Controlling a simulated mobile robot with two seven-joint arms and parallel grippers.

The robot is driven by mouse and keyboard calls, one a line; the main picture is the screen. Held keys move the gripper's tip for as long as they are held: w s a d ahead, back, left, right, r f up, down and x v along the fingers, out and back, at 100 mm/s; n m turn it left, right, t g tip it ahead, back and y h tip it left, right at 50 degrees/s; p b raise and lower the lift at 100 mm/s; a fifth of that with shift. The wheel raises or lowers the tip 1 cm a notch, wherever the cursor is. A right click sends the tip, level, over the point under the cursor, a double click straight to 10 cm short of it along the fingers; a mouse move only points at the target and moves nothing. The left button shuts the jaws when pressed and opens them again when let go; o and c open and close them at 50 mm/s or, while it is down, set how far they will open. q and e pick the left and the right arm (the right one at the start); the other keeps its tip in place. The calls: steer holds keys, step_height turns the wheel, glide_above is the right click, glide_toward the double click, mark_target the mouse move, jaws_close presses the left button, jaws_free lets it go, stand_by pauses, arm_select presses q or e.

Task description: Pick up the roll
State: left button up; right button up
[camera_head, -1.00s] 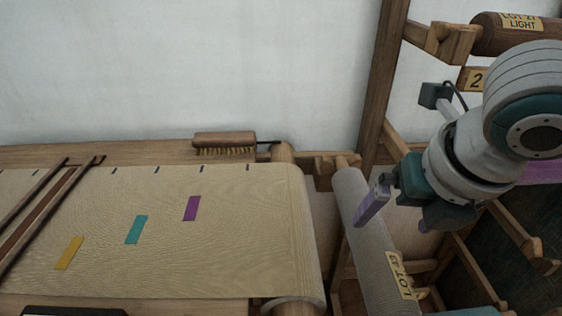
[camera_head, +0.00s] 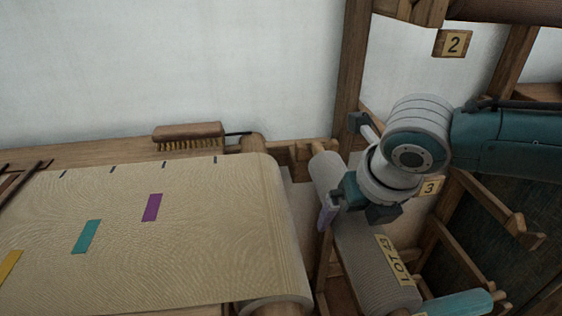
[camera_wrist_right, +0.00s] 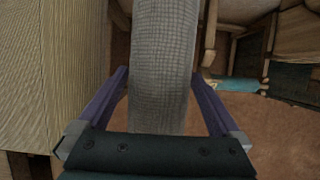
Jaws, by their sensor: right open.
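The grey roll (camera_head: 370,262) with a yellow "LOT 43" label lies lengthwise on the wooden rack, right of the loom. My right gripper (camera_head: 345,222) is over its far half, one purple finger showing on the roll's left side. In the right wrist view the grey roll (camera_wrist_right: 162,75) runs between the two spread purple fingers of my right gripper (camera_wrist_right: 160,95). The fingers stand apart on either side of it, with a gap visible on each side. My left gripper is not in view.
The loom cloth (camera_head: 190,240) with coloured marks lies close on the left. A brush (camera_head: 188,134) rests on the back beam. Wooden rack posts (camera_head: 350,75) and arms (camera_head: 500,205) surround the roll. A teal roll (camera_head: 455,304) lies at the lower right.

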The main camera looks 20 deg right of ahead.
steer(key=shift+w+r, duration=0.1)
jaws_close()
stand_by(0.8)
